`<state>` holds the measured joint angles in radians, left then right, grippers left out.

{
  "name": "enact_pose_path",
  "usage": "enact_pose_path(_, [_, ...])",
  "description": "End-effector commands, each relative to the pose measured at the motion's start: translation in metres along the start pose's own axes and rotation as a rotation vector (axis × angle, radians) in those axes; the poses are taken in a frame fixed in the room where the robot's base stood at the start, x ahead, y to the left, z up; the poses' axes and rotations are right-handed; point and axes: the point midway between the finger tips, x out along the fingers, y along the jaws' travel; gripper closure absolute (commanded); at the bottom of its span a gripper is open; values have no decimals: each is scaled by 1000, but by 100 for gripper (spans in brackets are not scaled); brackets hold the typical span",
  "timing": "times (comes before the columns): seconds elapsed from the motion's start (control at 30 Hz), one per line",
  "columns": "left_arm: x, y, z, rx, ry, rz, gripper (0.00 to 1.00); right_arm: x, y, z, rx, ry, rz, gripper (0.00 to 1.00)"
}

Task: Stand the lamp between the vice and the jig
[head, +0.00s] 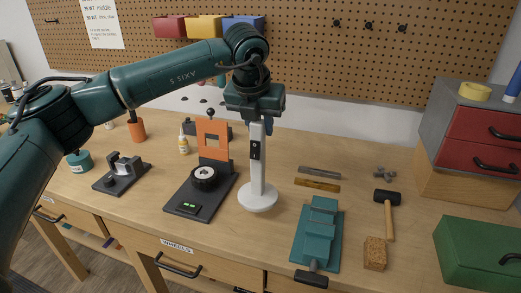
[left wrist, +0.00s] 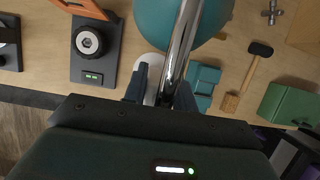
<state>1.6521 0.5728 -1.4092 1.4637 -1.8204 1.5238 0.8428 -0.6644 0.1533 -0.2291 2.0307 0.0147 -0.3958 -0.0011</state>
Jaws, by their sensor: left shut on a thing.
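The lamp (head: 258,194) has a white round base and a white upright post with a black switch. My left gripper (head: 257,122) is shut on the upper post from above; the post looks upright. The base is at or just above the bench top; a small gap cannot be ruled out. The teal vice (head: 318,238) is to its right, apart from it. The fixture with an orange plate and black base, which looks like the jig (head: 187,205), is to its left. The lamp's white base also shows partly in the left wrist view (left wrist: 152,70). My right gripper is out of view.
A darker fixture (head: 122,177) stands further left. Metal and brass bars (head: 317,185), a mallet (head: 388,205) and a cork block (head: 375,253) lie around the vice. A green box (head: 475,250) is at right.

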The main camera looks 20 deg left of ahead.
Motion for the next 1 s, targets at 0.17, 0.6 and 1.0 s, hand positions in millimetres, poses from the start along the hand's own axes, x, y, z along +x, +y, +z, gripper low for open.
enact_pose_path(0.17, [11,0,-4,-1,-2,-1,100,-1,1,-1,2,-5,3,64])
enact_pose_path(0.6, [42,-1,-17,-1,-5,-2,100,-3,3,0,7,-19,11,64])
enact_pose_path(1.0, [45,0,-19,0,-1,-1,55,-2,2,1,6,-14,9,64])
